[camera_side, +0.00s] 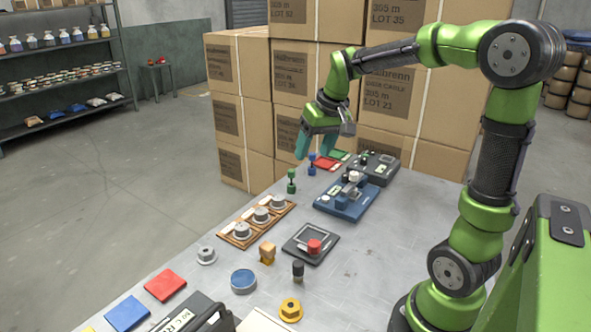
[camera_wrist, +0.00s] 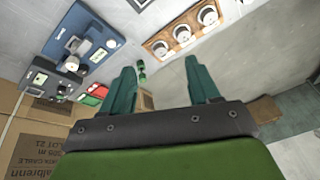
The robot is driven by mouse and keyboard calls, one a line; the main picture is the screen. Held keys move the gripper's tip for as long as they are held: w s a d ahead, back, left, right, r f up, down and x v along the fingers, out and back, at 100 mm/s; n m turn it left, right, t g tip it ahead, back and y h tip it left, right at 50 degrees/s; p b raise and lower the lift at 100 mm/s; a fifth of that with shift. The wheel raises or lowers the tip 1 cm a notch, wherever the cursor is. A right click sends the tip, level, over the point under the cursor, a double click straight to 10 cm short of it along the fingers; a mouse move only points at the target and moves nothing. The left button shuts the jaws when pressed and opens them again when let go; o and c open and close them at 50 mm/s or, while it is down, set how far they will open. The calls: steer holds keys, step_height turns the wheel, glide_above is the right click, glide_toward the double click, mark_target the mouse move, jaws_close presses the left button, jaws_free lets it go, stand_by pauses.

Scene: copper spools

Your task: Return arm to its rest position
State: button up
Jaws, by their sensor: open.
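My green arm reaches from the right over the table in the side view. My gripper (camera_side: 312,148) hangs above the far left part of the table with its fingers pointing down.
Stacked cardboard boxes (camera_side: 238,105) stand close behind the gripper. A wooden tray (camera_side: 232,239) holds grey spools. A blue device (camera_side: 338,207), a dark device (camera_side: 384,174) and a scale-like device with a red piece (camera_side: 314,246) stand on the table. Red (camera_side: 165,285) and blue (camera_side: 127,314) squares lie in front.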

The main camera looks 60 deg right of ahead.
steer(key=s+a+t+y, duration=0.1)
steer(key=s+a, duration=0.5)
steer(key=a, duration=0.2)
steer(key=s+a+n+t+y, duration=0.1)
steer(key=s+a+t, duration=0.1)
steer(key=s+a, duration=0.4)
steer(key=shift+a+r, duration=0.45)
steer(key=shift+a, duration=0.75)
steer(key=shift+w, duration=0.1)
